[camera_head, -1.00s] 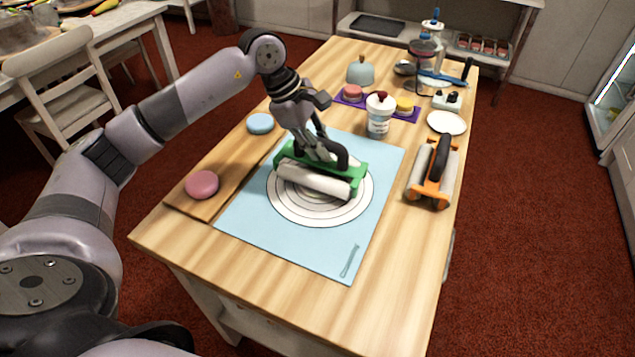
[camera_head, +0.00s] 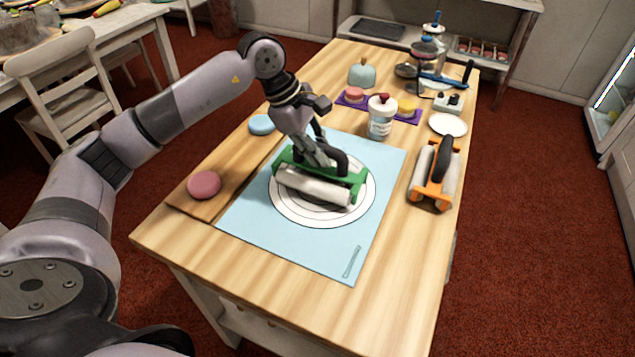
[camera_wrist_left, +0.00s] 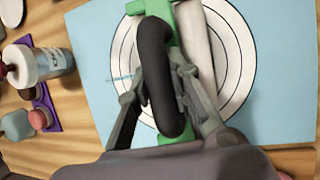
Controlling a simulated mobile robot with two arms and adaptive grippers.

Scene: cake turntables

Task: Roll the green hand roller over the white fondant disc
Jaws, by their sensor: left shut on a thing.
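The green hand roller (camera_head: 358,183) has a green frame, a white cylinder and a black handle. It lies over the white fondant disc (camera_head: 290,207), on the light blue mat (camera_head: 300,248). My left gripper (camera_head: 325,158) is shut on the roller's handle from above. In the left wrist view the black handle (camera_wrist_left: 156,80) lies between the fingers, with the white cylinder (camera_wrist_left: 197,50) beside it. The disc (camera_wrist_left: 238,70) shows dark rings around the roller; its middle is hidden. I cannot tell whether the cylinder touches the disc. My right gripper is not in view.
An orange roller (camera_head: 434,175) stands right of the mat. A white bottle (camera_head: 381,118) stands behind it. A pink disc (camera_head: 204,185) and a blue disc (camera_head: 261,124) lie on the wooden board at left. The table's front is clear.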

